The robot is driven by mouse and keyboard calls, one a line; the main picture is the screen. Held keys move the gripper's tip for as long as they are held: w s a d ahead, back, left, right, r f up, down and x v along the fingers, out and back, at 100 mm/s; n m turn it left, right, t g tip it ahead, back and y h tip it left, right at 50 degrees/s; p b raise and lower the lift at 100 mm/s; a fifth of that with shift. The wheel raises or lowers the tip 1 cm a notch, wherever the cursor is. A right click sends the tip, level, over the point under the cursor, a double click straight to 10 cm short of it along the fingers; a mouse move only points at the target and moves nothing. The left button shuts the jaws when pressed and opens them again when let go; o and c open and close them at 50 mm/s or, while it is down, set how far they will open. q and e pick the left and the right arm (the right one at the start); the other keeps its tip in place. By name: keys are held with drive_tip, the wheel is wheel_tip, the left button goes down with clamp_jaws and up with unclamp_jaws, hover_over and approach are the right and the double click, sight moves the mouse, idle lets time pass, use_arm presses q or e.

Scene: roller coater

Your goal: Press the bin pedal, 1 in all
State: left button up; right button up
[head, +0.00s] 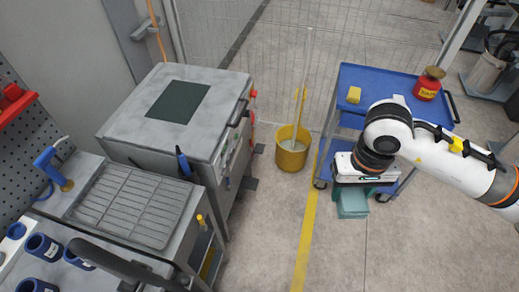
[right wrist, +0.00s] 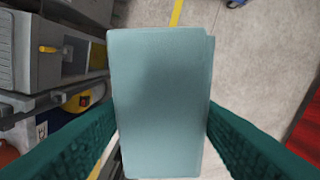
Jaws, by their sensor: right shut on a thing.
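My right gripper (head: 354,188) is at the front of the blue cart. It is shut on a folded pale teal cloth (head: 352,204), which hangs below it. In the right wrist view the cloth (right wrist: 160,100) fills the space between the two green fingers (right wrist: 162,120). I cannot make out a bin pedal in either view. A grey cylindrical container (head: 486,72) at the far right may be a bin; its foot is unclear. A red thing (right wrist: 306,128) at the right edge of the right wrist view is cut off. My left gripper does not show.
The grey machine (head: 180,110) and workbench fill the left. Floor around the yellow line (head: 307,225) is clear.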

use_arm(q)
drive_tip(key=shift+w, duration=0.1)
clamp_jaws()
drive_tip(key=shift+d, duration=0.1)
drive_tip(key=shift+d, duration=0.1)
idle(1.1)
